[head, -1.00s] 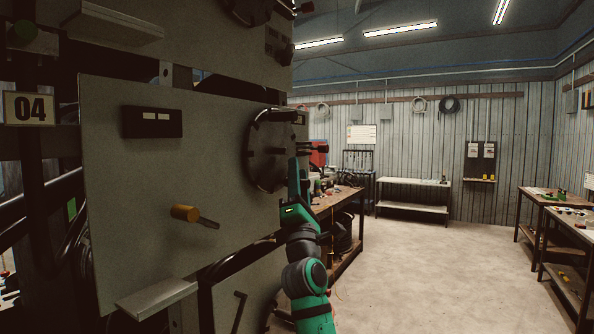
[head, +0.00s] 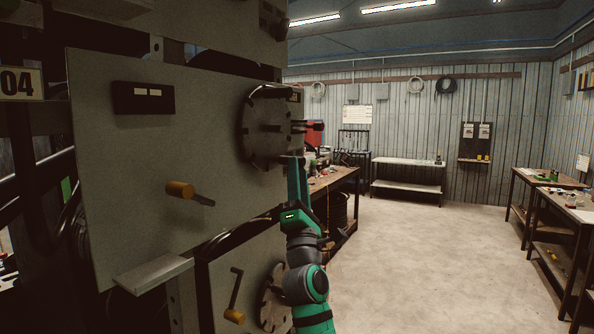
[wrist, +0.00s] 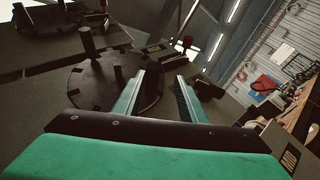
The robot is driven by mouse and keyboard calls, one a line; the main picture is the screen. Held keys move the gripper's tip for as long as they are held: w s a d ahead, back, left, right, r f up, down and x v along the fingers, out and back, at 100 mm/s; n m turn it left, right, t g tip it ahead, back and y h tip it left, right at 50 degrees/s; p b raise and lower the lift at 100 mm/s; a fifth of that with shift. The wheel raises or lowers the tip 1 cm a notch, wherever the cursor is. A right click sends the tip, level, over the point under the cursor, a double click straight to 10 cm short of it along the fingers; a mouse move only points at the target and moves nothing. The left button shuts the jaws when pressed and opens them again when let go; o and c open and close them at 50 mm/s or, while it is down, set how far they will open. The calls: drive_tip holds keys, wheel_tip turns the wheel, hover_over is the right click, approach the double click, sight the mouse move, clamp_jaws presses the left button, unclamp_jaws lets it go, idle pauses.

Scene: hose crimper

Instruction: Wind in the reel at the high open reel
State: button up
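A dark notched reel disc (head: 262,128) with pegs sticking out is mounted on the grey panel, at mid height in the head view. In the wrist view the disc (wrist: 95,83) lies left of and beyond my fingers, with a tall dark peg (wrist: 87,42) standing on it. My gripper (head: 298,160) is at the disc's lower right edge in the head view. Its fingers (wrist: 164,76) are apart in the wrist view, with part of the disc's dark rim showing between them. I cannot tell whether they touch it. A crank with a yellow grip (head: 180,189) sits on the panel.
Another disc (head: 272,18) is above and one (head: 273,298) below, the lower one partly behind my arm. A small ledge (head: 152,273) juts from the panel's bottom. A workbench (head: 335,180) stands behind my gripper. The floor to the right is clear.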

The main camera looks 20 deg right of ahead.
drive_tip(key=f, duration=0.1)
drive_tip(key=s+f, duration=0.1)
drive_tip(key=f, duration=0.1)
drive_tip(key=shift+s+d+f, duration=0.15)
drive_tip(key=shift+s+f, duration=0.1)
drive_tip(key=shift+s, duration=0.15)
idle(0.5)
drive_tip(key=v, duration=1.1)
